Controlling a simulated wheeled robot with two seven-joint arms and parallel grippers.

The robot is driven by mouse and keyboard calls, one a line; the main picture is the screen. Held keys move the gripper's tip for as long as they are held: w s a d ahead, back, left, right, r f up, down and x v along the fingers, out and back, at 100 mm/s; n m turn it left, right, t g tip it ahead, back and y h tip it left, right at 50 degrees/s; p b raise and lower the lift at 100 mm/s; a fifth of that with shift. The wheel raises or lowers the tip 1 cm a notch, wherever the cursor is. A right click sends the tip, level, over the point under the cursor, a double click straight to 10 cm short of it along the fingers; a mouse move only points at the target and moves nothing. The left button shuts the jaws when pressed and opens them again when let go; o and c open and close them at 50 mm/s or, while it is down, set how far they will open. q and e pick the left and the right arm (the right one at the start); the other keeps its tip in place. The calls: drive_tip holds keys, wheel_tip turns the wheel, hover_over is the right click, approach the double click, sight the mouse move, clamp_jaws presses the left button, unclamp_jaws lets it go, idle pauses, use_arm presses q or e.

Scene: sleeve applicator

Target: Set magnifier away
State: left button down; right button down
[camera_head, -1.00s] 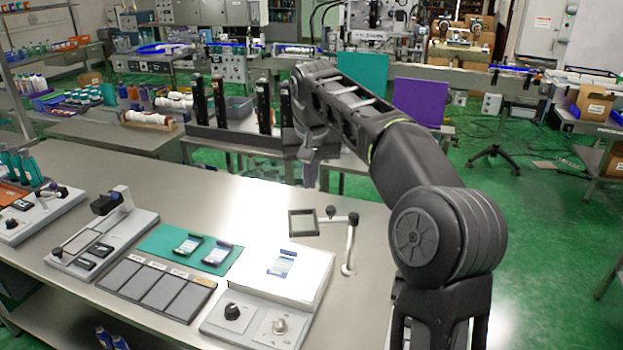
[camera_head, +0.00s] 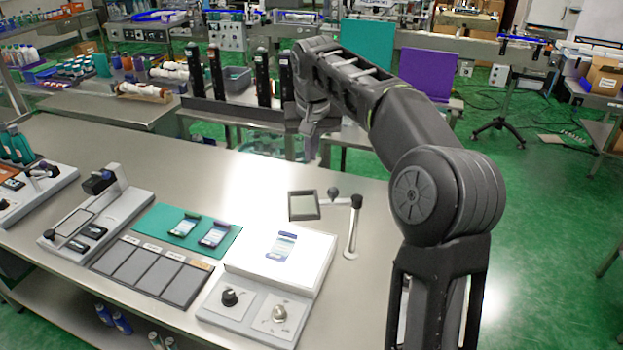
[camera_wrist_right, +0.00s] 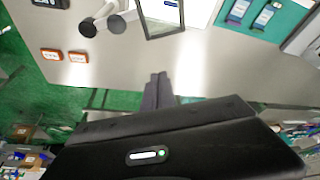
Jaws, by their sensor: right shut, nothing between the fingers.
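The magnifier has a dark square frame (camera_head: 304,205) on a jointed pale arm with dark knobs, fixed to a post (camera_head: 353,228) at the bench's right side. Its frame stands behind the white lit box (camera_head: 310,262), not over it. The frame also shows at the top of the right wrist view (camera_wrist_right: 163,32). My right gripper (camera_head: 309,148) hangs beyond the bench's far edge, apart from the magnifier. Its fingers (camera_wrist_right: 157,88) are closed together and empty. My left gripper is in no view.
Two similar items rest on the teal mat (camera_head: 165,218). Grey pads (camera_head: 158,283) and a knob panel (camera_head: 232,318) line the front. Bare bench (camera_head: 240,175) lies behind the mat. Two orange-edged tags (camera_wrist_right: 78,57) show in the wrist view.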

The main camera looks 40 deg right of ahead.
sight(316, 201)
wheel_tip(316, 201, down, 7)
drive_tip(key=s+p, duration=0.1)
drive_tip(key=shift+s+a, duration=0.15)
drive_tip(key=shift+a, duration=0.25)
drive_tip(key=shift+a, duration=0.1)
idle(0.4)
